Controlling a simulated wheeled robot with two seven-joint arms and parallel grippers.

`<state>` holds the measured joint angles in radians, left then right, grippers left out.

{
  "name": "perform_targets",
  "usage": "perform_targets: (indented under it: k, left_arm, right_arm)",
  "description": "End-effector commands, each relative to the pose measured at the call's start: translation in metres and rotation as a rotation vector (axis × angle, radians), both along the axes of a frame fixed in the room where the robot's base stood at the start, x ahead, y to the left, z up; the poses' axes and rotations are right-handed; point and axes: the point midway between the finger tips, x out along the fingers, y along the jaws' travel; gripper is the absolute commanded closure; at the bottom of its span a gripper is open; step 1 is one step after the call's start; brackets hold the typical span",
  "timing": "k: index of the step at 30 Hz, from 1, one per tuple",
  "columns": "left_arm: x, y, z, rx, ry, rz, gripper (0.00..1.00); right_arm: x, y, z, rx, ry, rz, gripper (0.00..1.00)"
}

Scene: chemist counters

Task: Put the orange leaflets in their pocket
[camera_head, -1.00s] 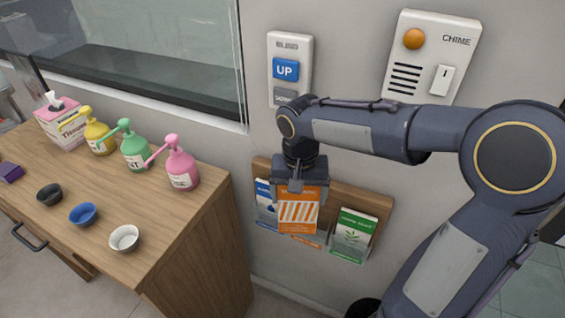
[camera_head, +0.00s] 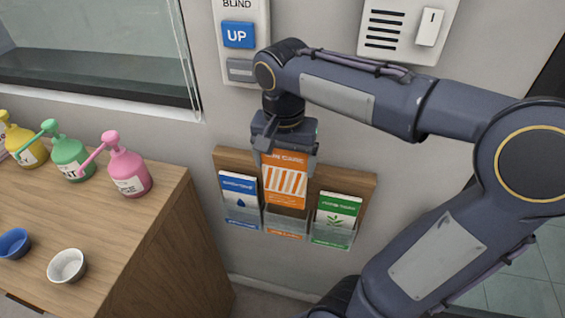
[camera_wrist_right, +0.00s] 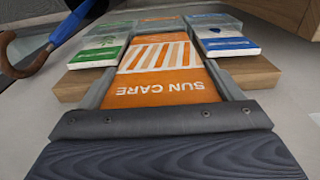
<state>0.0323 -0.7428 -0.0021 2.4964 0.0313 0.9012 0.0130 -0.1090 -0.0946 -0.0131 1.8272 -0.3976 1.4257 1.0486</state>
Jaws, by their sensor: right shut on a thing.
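My right gripper (camera_head: 285,152) is shut on the orange "Sun Care" leaflets (camera_head: 285,186) by their upper part, holding them upright in front of the wall rack. The clear middle pocket (camera_head: 286,226), with an orange label low on it, is directly below them in the head view. I cannot tell whether their lower edge is inside it. The right wrist view shows the orange leaflets (camera_wrist_right: 163,72) between the two fingers (camera_wrist_right: 162,92), in line with the middle of the rack. My left gripper is not in view.
The wooden rack (camera_head: 365,182) holds blue leaflets (camera_head: 240,198) left and green leaflets (camera_head: 336,215) right, close beside the orange ones. A counter (camera_head: 150,225) with pump bottles and bowls stands left. Blind switch (camera_head: 240,45) and chime panel (camera_head: 400,25) are above.

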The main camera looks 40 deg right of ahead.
Motion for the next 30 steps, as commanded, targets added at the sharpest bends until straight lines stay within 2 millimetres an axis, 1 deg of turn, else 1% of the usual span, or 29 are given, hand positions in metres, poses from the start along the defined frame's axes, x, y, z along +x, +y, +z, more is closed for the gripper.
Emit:
perform_targets:
  k: [1, 14, 30]
  left_arm:
    - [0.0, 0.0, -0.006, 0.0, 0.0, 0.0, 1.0]
    - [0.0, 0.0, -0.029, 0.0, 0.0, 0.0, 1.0]
    - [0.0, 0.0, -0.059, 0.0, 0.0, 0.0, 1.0]
  right_arm:
    - [0.002, -0.002, -0.007, -0.001, 0.001, -0.002, 0.48]
    - [0.015, -0.019, -0.034, 0.0, 0.0, -0.002, 0.48]
    - [0.014, -0.018, -0.076, -0.001, 0.001, 0.0, 0.48]
